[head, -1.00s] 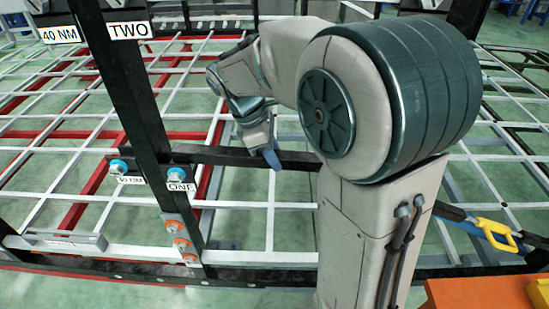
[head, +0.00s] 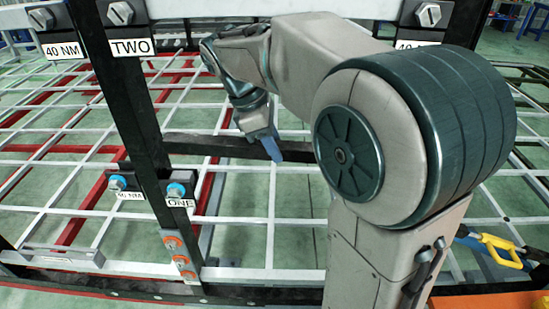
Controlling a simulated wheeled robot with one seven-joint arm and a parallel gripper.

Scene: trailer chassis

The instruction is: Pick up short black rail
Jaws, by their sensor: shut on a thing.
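The short black rail (head: 215,146) is a dark bar lying nearly level across the picture, right of the black upright post (head: 140,110). Its left end meets or passes behind the post; I cannot tell which. Its right part runs behind my arm. My gripper (head: 271,147), with a blue finger, points down at the rail and is shut on it. Only one finger shows clearly; the contact is partly hidden. The rail sits above the bracket with blue bolts (head: 176,190) in the picture.
The post carries labels and orange bolts (head: 182,262). A white beam with large bolts (head: 120,13) crosses the top. A white and red frame grid (head: 60,150) spreads behind. A yellow-handled tool (head: 500,250) is at lower right.

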